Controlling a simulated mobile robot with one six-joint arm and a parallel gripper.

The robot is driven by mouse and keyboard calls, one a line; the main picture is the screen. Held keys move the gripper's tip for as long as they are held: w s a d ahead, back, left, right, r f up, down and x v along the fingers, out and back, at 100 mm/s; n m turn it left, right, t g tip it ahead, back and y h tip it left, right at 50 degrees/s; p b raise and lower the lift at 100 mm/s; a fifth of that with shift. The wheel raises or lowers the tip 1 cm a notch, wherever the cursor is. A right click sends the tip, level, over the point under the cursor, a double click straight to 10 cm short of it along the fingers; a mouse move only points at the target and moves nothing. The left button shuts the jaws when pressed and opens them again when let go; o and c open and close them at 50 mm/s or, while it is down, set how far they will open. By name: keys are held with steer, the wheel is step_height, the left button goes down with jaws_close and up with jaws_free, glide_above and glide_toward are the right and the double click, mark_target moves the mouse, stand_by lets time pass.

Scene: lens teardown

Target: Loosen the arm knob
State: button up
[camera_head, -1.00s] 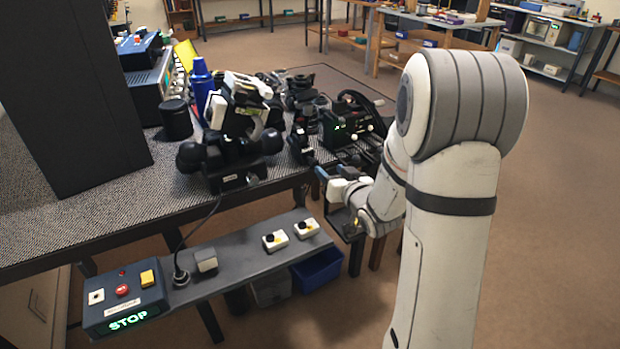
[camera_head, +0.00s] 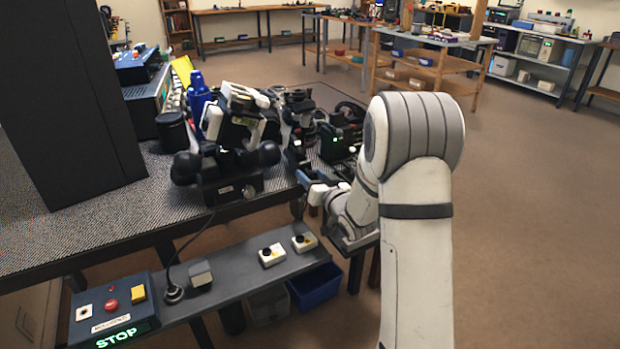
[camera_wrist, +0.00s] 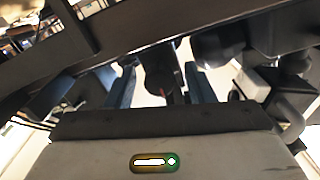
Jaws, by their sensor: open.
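My gripper (camera_head: 306,182) reaches in from the right at the bench's front edge, beside the black equipment. In the wrist view, the blue-grey fingers of my gripper (camera_wrist: 161,88) stand apart. A dark rounded part (camera_wrist: 158,72), possibly the arm knob, shows between them; I cannot tell whether either finger touches it. In the head view I cannot pick out the arm knob for certain. A black-and-white instrument (camera_head: 232,150) with two large round black ends stands on the bench left of my gripper.
A dark shelf (camera_head: 228,276) below the bench front carries a STOP box (camera_head: 112,312) and small white switch boxes (camera_head: 271,255). A tall black panel (camera_head: 75,100) stands at left. A blue bottle (camera_head: 198,97) and black canister (camera_head: 172,131) stand behind the instrument. Open floor lies right.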

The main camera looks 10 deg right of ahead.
steer(key=shift+c, duration=0.2)
steer(key=c, duration=0.9)
steer(key=shift+a, duration=0.4)
steer(key=shift+d, duration=0.2)
steer(key=shift+c, duration=0.3)
steer(key=n+b, duration=0.2)
steer(key=b, duration=0.1)
steer(key=shift+d+f, duration=0.1)
steer(key=shift+f, duration=0.15)
steer(key=n+b, duration=0.3)
steer(key=b, duration=0.1)
steer(key=n+b, duration=0.3)
steer(key=b, duration=0.1)
steer(key=shift+r+n+b, duration=0.15)
steer(key=shift+n+b, duration=0.95)
steer(key=shift+n, duration=0.1)
